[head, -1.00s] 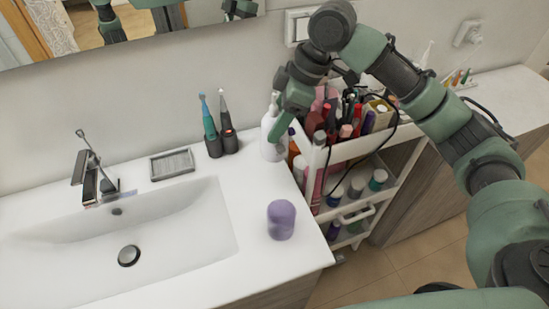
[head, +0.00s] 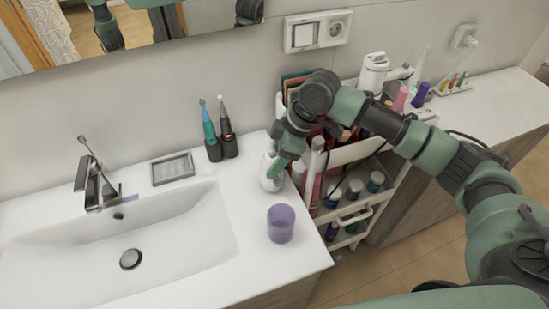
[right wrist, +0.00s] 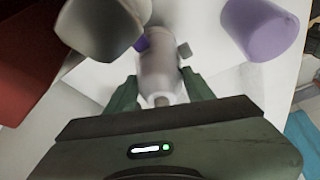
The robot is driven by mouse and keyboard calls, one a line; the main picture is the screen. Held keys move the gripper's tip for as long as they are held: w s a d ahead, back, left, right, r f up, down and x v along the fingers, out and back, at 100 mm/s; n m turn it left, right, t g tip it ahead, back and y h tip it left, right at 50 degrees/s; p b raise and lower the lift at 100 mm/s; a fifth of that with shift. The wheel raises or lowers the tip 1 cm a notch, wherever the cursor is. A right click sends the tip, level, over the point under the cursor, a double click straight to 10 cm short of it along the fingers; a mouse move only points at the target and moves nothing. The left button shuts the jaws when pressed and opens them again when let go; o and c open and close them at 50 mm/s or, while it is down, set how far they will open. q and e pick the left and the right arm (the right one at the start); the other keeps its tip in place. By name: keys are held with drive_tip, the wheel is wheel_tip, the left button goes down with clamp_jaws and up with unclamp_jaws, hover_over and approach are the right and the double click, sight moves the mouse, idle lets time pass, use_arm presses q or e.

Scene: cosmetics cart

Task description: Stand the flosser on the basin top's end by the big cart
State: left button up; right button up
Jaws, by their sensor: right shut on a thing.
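The white flosser (head: 270,172), a rounded bottle-like body, is upright at the right end of the white basin top (head: 240,192), beside the cart. My right gripper (head: 284,163) is shut on it from the right and hides part of it. In the right wrist view the flosser (right wrist: 158,72) is between the two green fingers (right wrist: 160,92), its narrow tip toward the camera. Its base looks at or very near the surface; I cannot tell if it touches. The big white cart (head: 352,210) stands just right of the basin top. My left gripper is not in view.
A purple cup (head: 281,223) stands in front of the flosser, and shows at upper right in the right wrist view (right wrist: 260,25). Two electric toothbrushes (head: 220,145) and a grey soap dish (head: 172,168) are at the back left. The cart is crowded with cosmetics.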

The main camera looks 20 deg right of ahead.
drive_tip(key=o, duration=1.5)
drive_tip(key=shift+f, duration=0.1)
drive_tip(key=shift+c, duration=0.2)
drive_tip(key=b+v, duration=0.2)
drive_tip(key=v, duration=1)
drive_tip(key=shift+r, duration=0.2)
